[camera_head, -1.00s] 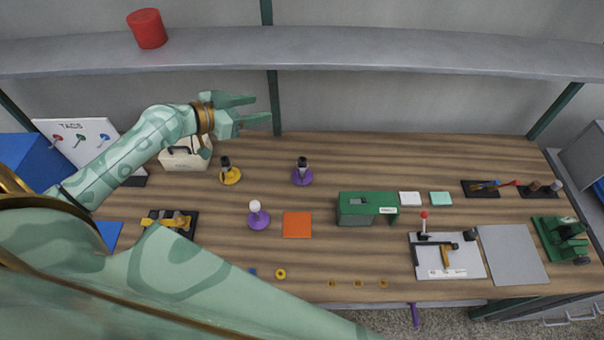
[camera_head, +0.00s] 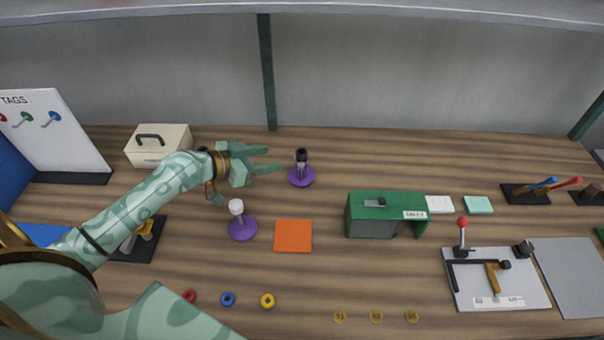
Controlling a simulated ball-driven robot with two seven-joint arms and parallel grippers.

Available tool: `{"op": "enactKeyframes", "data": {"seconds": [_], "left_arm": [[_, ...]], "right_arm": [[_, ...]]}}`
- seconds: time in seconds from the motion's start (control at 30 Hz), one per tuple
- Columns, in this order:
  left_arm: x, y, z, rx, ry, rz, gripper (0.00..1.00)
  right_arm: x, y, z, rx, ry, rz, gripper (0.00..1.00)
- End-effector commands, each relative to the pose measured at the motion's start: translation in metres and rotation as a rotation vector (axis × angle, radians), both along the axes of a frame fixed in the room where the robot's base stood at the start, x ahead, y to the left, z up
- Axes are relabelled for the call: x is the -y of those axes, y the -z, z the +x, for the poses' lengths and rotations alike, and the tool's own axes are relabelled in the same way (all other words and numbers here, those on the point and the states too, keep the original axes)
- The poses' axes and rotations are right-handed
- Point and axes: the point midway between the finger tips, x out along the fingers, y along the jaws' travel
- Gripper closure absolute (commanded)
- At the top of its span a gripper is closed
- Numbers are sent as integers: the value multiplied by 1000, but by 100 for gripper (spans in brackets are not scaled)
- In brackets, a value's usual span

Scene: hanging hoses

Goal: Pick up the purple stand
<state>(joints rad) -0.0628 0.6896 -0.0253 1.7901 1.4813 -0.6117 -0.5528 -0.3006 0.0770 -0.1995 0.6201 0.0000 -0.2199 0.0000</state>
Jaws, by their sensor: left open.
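Two purple stands are in view on the wooden bench. One purple stand (camera_head: 301,178) holds a dark, black-topped piece upright. The other purple stand (camera_head: 242,229) holds a white-topped piece and sits nearer to me, left of an orange square. My left gripper (camera_head: 274,159) is open and empty. Its fingers point right, with the tips just left of the black-topped stand in the picture. I see no contact. The white-topped stand is below the gripper in the picture. My right gripper is not in view.
A green box (camera_head: 385,215) stands to the right, and an orange mat (camera_head: 293,236) lies flat in the middle. A cream case (camera_head: 158,145) and a tags board (camera_head: 48,135) stand at back left. Small rings (camera_head: 228,299) lie near the front. A grey shelf (camera_head: 400,12) spans above.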

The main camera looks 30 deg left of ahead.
Motion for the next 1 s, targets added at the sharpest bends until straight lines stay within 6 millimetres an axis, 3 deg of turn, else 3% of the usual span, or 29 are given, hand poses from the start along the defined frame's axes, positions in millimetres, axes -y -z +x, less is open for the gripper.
{"op": "enactKeyframes", "data": {"seconds": [0.1, 0.3, 0.47, 0.73, 1.0], "left_arm": [[14, 11, 27, 3, -2, -5, 49], [30, 26, 56, 0, -2, -3, 49], [35, 31, 65, 0, 0, 0, 49], [54, 48, 100, 0, 0, -1, 49], [57, 50, 107, 0, 0, 1, 49]], "right_arm": [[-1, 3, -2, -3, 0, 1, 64], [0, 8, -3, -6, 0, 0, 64], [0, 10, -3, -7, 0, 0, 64], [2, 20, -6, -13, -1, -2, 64], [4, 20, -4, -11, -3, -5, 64]]}}
